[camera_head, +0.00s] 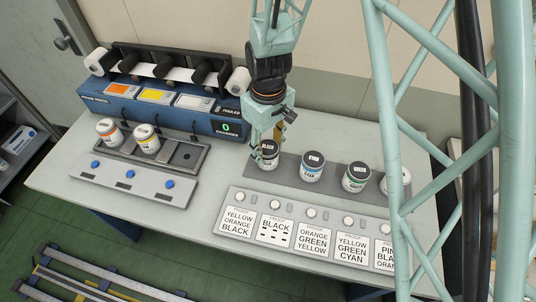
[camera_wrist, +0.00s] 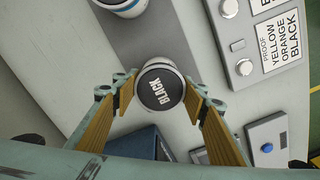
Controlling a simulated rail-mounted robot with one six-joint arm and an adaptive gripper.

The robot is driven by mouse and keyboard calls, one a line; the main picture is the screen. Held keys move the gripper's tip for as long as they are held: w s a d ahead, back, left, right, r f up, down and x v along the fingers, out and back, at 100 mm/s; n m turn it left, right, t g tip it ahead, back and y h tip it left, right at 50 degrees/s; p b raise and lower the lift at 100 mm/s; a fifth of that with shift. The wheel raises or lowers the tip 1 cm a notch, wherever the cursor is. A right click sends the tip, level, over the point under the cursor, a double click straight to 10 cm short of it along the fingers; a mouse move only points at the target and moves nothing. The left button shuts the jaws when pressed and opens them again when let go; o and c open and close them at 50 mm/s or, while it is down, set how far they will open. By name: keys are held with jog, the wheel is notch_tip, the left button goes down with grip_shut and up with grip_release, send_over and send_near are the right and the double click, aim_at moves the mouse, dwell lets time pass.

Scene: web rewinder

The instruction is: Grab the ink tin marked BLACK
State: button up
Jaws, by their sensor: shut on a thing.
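The ink tin marked BLACK (camera_wrist: 160,90) is white with a dark lid and stands at the left end of the dark grey strip. In the head view the BLACK tin (camera_head: 268,156) is partly covered by my gripper (camera_head: 268,138). In the wrist view my gripper (camera_wrist: 163,100) has its two wooden-coloured fingers on either side of the tin, shut on it. The lid with the word BLACK faces the wrist camera. I cannot tell whether the tin is lifted off the strip.
A CYAN tin (camera_head: 313,166) and a GREEN tin (camera_head: 357,177) stand to the right on the strip (camera_head: 286,168). A proof panel (camera_head: 290,213) with labelled cards lies in front. The blue rewinder (camera_head: 170,108) and a tray with orange and yellow tins (camera_head: 147,139) are left.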

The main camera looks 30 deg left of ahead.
jog(key=shift+r, duration=0.15)
jog(key=shift+r+p, duration=0.4)
jog(key=shift+r, duration=1.25)
jog(key=s+d+r, duration=0.1)
jog(key=s+d, duration=0.2)
jog(key=s, duration=0.4)
jog(key=s+d, duration=0.3)
jog(key=s, duration=0.4)
jog(key=shift+s+d+r+p, duration=0.3)
jog(key=shift+r, duration=0.05)
jog(key=shift+a, duration=0.1)
